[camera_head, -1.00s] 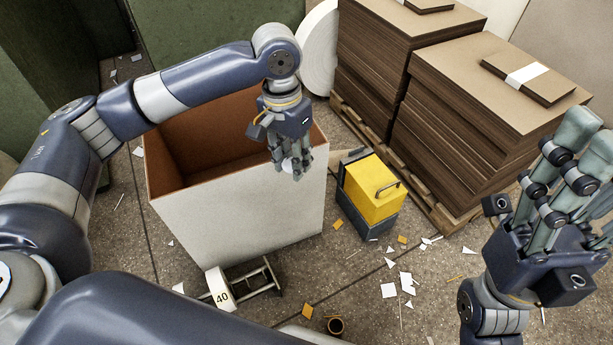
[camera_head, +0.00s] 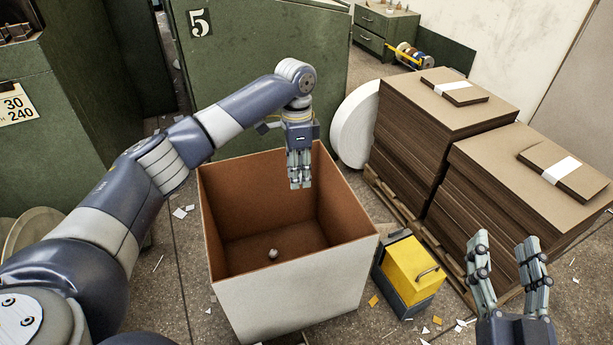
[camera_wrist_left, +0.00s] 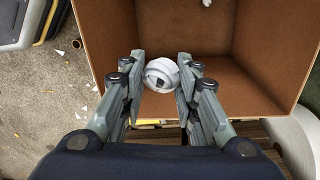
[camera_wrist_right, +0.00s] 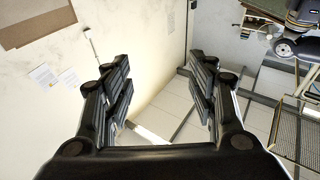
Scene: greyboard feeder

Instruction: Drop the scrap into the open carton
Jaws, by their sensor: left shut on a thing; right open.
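The open carton (camera_head: 300,290) is a tall box, white outside and brown inside, standing on the floor in front of me. My left gripper (camera_head: 300,182) is over its opening near the far right wall, fingers pointing down. It is shut on the scrap (camera_wrist_left: 160,74), a crumpled white-grey piece between the fingertips in the left wrist view. In the head view the fingers hide the scrap. Another small grey ball (camera_head: 273,253) lies on the carton's bottom. My right gripper (camera_head: 508,265) is open and empty, to the right of the carton.
A yellow and grey box (camera_head: 415,268) stands close to the carton's right side. Stacks of greyboard (camera_head: 420,130) on a pallet stand behind it. A white roll (camera_head: 354,125) and a green cabinet (camera_head: 250,70) are behind the carton. Paper bits litter the floor.

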